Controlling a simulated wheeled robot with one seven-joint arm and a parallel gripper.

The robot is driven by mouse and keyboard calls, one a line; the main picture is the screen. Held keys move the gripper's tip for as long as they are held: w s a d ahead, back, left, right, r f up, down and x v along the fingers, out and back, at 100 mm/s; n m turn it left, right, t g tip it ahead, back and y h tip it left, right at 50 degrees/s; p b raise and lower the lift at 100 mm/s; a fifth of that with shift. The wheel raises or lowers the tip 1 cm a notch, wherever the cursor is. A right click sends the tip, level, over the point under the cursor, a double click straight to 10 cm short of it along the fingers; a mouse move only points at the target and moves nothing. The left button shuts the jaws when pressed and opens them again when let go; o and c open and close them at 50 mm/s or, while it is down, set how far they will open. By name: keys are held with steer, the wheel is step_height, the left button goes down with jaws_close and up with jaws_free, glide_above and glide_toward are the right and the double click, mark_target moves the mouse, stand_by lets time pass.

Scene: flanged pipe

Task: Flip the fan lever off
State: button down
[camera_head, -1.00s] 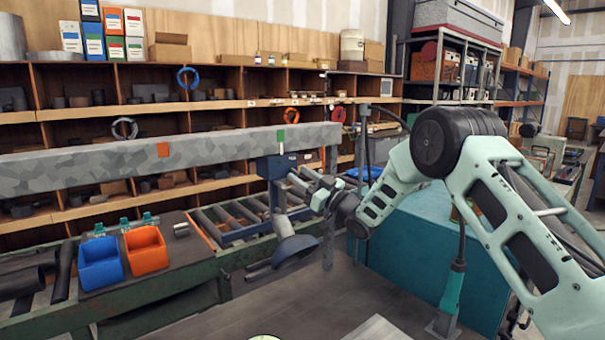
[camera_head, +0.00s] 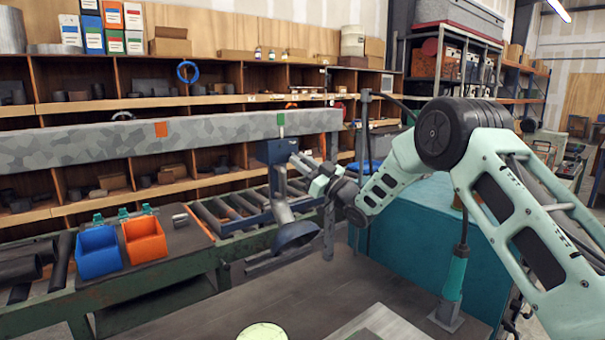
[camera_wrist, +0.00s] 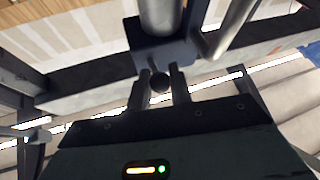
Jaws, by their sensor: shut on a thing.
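A dark blue box (camera_head: 277,151) hangs under a long grey duct (camera_head: 90,138), below a green tag. A grey pipe (camera_head: 281,200) runs down from it to a blue hood (camera_head: 296,238). In the wrist view the blue box (camera_wrist: 170,50) and pipe (camera_wrist: 160,15) are close ahead. The lever (camera_wrist: 160,82) shows a dark round knob just below the box. My gripper (camera_wrist: 163,85) is shut on it, one finger on each side. In the head view my gripper (camera_head: 300,165) reaches the box from the right. The lever is too small to make out there.
A roller conveyor (camera_head: 230,212) runs below the duct. A blue bin (camera_head: 98,252) and an orange bin (camera_head: 145,241) stand on the bench at left. A teal cabinet (camera_head: 420,240) stands behind my arm. The floor in front is clear.

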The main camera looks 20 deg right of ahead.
steer(key=shift+f+b, duration=0.45)
steer(key=shift+b, duration=0.75)
steer(key=shift+w+r+t+b, duration=0.1)
steer(key=shift+r+t+b, duration=0.2)
steer(key=shift+b, duration=0.35)
steer(key=c, duration=1.3)
jaws_free()
steer(key=b+v, duration=0.6)
steer(key=v, duration=1.1)
steer(key=shift+d+f, duration=0.2)
steer(key=shift+f, duration=0.05)
